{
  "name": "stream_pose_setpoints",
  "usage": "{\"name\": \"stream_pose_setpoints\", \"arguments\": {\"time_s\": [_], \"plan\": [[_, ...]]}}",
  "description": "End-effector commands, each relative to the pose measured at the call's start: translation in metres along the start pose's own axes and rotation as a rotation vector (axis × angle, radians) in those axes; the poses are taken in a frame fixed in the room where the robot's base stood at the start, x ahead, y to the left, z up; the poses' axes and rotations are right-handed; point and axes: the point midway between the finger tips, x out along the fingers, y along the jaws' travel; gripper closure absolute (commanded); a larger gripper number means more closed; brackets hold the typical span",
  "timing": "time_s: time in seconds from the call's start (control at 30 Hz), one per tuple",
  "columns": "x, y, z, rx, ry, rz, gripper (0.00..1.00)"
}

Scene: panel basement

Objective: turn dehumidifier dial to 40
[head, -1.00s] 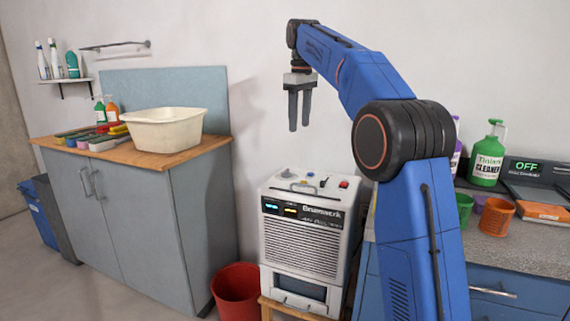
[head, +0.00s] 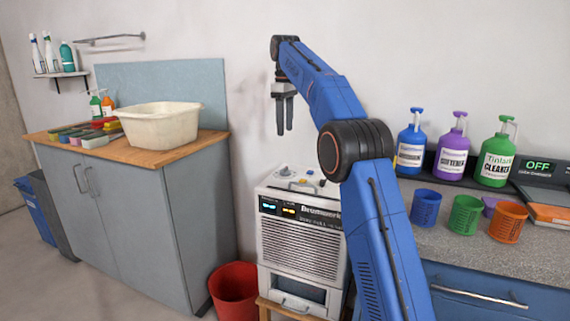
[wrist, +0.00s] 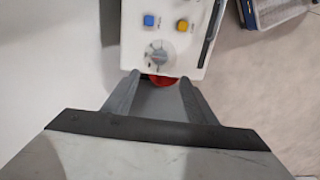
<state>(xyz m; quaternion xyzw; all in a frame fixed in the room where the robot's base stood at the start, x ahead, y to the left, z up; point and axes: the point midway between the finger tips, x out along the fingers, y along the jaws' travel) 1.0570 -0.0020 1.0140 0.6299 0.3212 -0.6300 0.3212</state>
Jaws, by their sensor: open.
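The white dehumidifier (head: 302,238) stands on a low wooden stool, with a lit display on its upper front. Its top shows controls, small in the head view. In the wrist view a round pale dial (wrist: 158,55) lies on its top panel (wrist: 190,13), near a blue button (wrist: 149,20) and a yellow button (wrist: 183,25). The dial's numbers are too blurred to read. My gripper (head: 285,117) points down, open and empty, above the dehumidifier's top.
A red bin (head: 234,291) stands left of the dehumidifier. A grey cabinet (head: 120,225) with a cream basin (head: 158,126) is farther left. At right, a counter (head: 440,242) holds bottles and coloured cups. The wall is close behind.

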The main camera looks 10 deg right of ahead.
Motion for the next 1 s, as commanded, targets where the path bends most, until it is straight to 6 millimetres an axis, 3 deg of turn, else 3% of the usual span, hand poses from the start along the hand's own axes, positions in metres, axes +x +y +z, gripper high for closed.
{"name": "stream_pose_setpoints", "arguments": {"time_s": [0.37, 0.7, 1.0], "plan": [[0.051, -0.001, 0.001, 0.0, -0.002, -0.002, 0.48], [0.11, 0.0, 0.0, 0.001, -0.001, -0.001, 0.48], [0.142, 0.0, 0.0, 0.001, -0.001, -0.001, 0.48]]}}
